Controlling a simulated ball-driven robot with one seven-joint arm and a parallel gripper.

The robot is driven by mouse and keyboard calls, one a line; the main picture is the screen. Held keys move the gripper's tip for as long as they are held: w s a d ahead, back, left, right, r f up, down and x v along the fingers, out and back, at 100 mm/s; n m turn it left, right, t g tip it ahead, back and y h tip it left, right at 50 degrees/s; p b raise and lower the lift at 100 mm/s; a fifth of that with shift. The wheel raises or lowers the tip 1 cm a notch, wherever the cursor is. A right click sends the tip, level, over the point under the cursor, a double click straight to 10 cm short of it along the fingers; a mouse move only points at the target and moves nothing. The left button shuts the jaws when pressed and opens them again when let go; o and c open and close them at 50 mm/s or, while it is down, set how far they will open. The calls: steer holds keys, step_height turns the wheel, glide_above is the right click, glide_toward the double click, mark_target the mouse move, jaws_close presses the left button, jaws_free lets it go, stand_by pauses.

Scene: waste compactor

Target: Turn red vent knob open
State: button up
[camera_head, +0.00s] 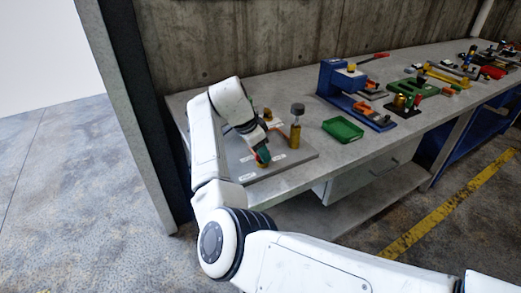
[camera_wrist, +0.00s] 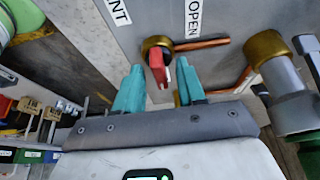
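The red vent knob (camera_wrist: 156,62) sits on a round brass fitting on a grey panel in the wrist view. Its red handle points down the picture, toward my gripper, and has a whitish part on its right side. An OPEN label (camera_wrist: 194,18) is above and right of it; a label ending in "NT" is above left. My gripper (camera_wrist: 160,66) is open, its teal fingertips on either side of the handle with visible gaps; I cannot tell the depth. In the head view my gripper (camera_head: 263,156) is low over the panel and mostly hides the knob.
The grey panel (camera_head: 292,162) lies on a long workbench. A brass cylinder with a dark cap (camera_head: 296,125) stands on it, right of my gripper. A green tray (camera_head: 343,129) and a blue press (camera_head: 340,84) are farther right. Copper pipes (camera_wrist: 202,45) run beside the knob.

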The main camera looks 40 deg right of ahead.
steer(key=shift+c, duration=0.3)
jaws_close()
steer(key=shift+s+n+p, duration=0.1)
steer(key=shift+n+p, duration=0.2)
steer(key=shift+p, duration=0.15)
steer(key=n+t+p, duration=0.1)
steer(key=n+p, duration=0.2)
steer(key=shift+s+r, duration=0.1)
steer(key=shift+r, duration=0.05)
steer(key=n+t+p, duration=0.1)
steer(key=n+p, duration=0.3)
steer(key=n+t+p, duration=0.1)
steer(key=n+p, duration=0.1)
steer(key=p, duration=0.1)
steer(key=shift+s+d+t+y, duration=0.1)
steer(key=shift+s+t+y, duration=0.15)
steer(key=shift+t+y, duration=0.05)
steer(key=n+t+y+p, duration=0.1)
steer(key=n+p, duration=0.3)
steer(key=shift+n, duration=0.3)
steer(key=shift+d+f+n+t+y+p, duration=0.15)
steer(key=shift+n+y+p, duration=0.1)
steer(key=shift+n+p, duration=0.25)
steer(key=shift+a+n+t+y+p, duration=0.1)
steer(key=shift+n+y+p, duration=0.15)
steer(key=shift+n, duration=0.45)
steer(key=shift+d+f+n+t+y+p, duration=0.1)
steer(key=shift+n+t+y+p, duration=0.1)
steer(key=shift+n+p, duration=0.3)
steer(key=shift+n, duration=0.3)
